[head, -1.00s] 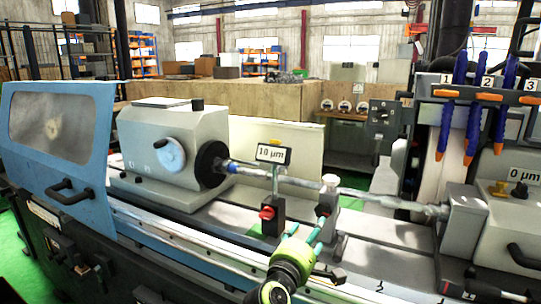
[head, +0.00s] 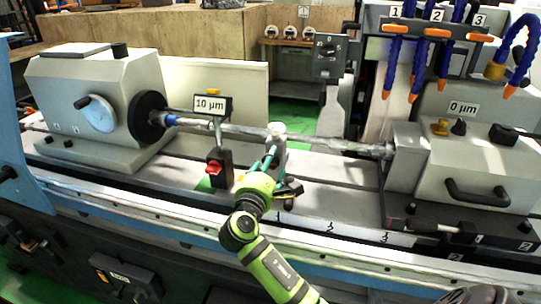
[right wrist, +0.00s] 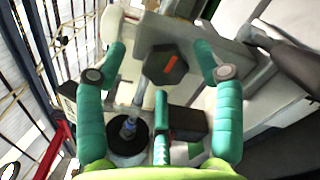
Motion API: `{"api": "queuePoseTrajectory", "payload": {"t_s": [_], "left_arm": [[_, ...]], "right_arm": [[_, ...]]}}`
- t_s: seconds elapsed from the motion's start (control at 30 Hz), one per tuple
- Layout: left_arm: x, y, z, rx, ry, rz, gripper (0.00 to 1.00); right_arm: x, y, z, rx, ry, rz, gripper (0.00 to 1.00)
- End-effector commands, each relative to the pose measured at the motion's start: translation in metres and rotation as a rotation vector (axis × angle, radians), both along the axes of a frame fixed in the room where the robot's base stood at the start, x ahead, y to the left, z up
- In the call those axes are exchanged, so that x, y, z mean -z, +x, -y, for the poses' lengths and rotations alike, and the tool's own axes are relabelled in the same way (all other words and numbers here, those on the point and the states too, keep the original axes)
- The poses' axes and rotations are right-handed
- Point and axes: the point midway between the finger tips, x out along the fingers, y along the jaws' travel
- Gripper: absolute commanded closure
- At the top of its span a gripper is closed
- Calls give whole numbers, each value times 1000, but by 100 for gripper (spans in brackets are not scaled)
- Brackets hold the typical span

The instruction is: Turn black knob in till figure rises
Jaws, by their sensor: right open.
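My right gripper (head: 268,160) reaches in from the front to the steady rest (head: 277,134) under the long shaft. In the right wrist view its teal fingers (right wrist: 160,60) are spread apart and empty. A black knob with an orange-red mark (right wrist: 166,65) shows between and beyond the fingertips, apparently untouched. In the head view this knob is hidden or too small to tell. A display (head: 212,104) reading 10 µm stands left of the gripper, above a black box with a red knob (head: 214,168). A second display (head: 463,109) at the tailstock reads 0 µm. My left gripper is out of view.
The shaft (head: 235,130) runs from the headstock (head: 85,100) to the tailstock (head: 480,165), close to my right fingers. Another black knob (head: 458,127) sits on the tailstock. Hoses (head: 440,60) hang above at the right. The front rail is mostly clear.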

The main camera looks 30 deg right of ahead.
Motion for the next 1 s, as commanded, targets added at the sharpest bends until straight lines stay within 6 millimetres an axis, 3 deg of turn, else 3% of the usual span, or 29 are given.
{"api": "queuePoseTrajectory", "payload": {"t_s": [0.07, 0.17, 0.47, 0.6, 1.0], "left_arm": [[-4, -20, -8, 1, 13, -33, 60], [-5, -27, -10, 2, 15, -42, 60], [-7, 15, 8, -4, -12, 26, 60], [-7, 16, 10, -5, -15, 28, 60], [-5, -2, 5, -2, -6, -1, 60]], "right_arm": [[-2, 6, 8, 2, -2, -1, 32], [-1, 11, 13, 1, 0, 0, 32], [0, 12, 15, 1, 2, 1, 32], [0, 12, 15, 1, 2, 1, 88], [-1, 12, 16, 4, 2, 7, 89]]}}
